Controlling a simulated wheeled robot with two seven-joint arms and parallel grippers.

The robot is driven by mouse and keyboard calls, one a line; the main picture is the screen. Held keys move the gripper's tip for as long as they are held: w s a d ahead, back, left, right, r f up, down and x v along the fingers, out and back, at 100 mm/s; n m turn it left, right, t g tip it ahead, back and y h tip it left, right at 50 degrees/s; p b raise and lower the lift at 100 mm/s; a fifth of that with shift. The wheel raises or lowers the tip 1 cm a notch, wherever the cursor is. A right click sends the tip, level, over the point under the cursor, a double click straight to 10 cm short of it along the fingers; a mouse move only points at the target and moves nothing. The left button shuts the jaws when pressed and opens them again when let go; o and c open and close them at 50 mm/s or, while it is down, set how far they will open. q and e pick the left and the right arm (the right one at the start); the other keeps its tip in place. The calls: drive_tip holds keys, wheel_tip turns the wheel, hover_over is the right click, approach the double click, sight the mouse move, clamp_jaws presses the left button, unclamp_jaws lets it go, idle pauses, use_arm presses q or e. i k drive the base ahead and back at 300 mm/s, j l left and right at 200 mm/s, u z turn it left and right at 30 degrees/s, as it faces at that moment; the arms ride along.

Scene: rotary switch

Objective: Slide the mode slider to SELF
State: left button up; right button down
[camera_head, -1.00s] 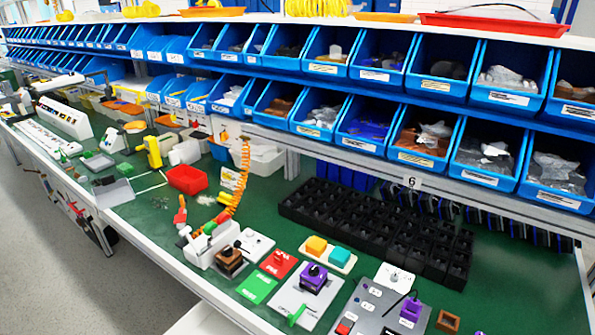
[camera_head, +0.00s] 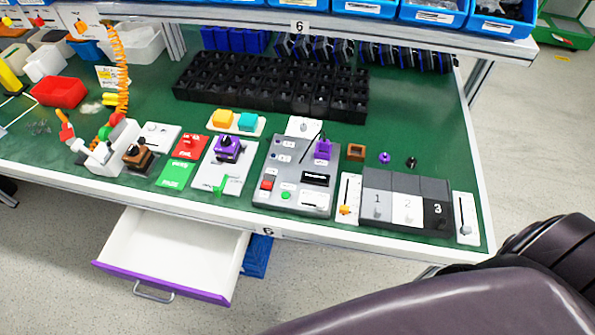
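Two slider plates stand at the front right of the green bench. One white plate (camera_head: 348,196) has a vertical slot and an orange knob (camera_head: 345,209) near its lower end. The other white plate (camera_head: 466,216) has a vertical slot and a grey knob (camera_head: 465,230) near its lower end. Their lettering is too small to read, so I cannot tell which is the mode slider or where SELF is. Neither of my grippers is in view. A dark, smooth part of my body fills the lower right corner.
Between the sliders is a grey block marked 1, 2, 3 (camera_head: 404,184). A grey control panel (camera_head: 262,192) lies to the left. An open white drawer (camera_head: 180,245) with a purple front juts out below the bench. Black trays (camera_head: 270,92) stand behind; green bench between is partly clear.

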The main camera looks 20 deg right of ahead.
sight(321, 202)
drive_tip(key=z, duration=0.9)
